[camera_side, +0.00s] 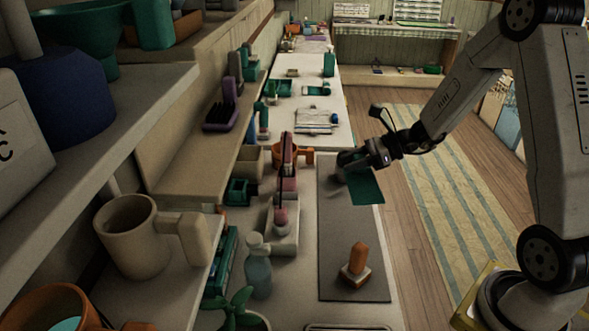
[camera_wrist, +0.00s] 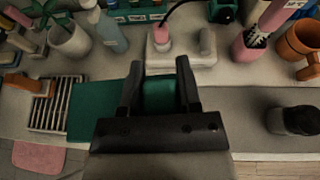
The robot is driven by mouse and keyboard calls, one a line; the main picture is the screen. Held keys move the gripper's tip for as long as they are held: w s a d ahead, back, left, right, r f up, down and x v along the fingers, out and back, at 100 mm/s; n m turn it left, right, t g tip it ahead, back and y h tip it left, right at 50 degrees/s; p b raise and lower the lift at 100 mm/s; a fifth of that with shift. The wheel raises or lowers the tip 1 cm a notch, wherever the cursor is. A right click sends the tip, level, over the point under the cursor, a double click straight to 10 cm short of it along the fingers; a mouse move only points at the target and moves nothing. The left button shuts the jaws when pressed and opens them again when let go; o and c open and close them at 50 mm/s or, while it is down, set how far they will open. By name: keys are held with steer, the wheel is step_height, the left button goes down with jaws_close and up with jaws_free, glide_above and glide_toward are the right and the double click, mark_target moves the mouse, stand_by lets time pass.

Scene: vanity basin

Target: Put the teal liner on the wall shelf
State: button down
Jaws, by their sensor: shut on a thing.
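The teal liner (camera_side: 366,187) is a thin flat sheet hanging below my gripper (camera_side: 347,162) in the side view, above the far part of the dark grey mat. In the wrist view the liner (camera_wrist: 97,112) spreads to the left of and between the fingers of my gripper (camera_wrist: 159,78), which is shut on it. Part of it is hidden behind the fingers. The wall shelf (camera_side: 178,183) is a beige ledge along the wall, left of my gripper and apart from it. A purple caddy (camera_side: 221,118) stands towards its far end.
An orange-handled brush (camera_side: 357,268) stands on the grey mat (camera_side: 340,228). A pale tray (camera_side: 283,238) with pink-topped items and a soap bottle (camera_side: 257,268) stand between mat and wall. An orange mug (camera_side: 305,152) is near my gripper. A beige mug (camera_side: 135,235) is on a nearer shelf.

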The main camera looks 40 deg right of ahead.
steer(key=w+a+r+n+g+y, duration=0.1)
steer(key=w+a+r, duration=0.3)
steer(key=a+r, duration=0.4)
step_height(320, 180, up, 5)
steer(key=shift+a+f, duration=0.2)
steer(key=shift+a, duration=0.2)
glide_above(205, 140)
steer(key=shift+w+f, duration=0.1)
steer(key=shift+f, duration=0.35)
stand_by(1.8)
steer(key=shift+f, duration=0.65)
stand_by(0.9)
steer(key=shift+c, duration=1.1)
jaws_free()
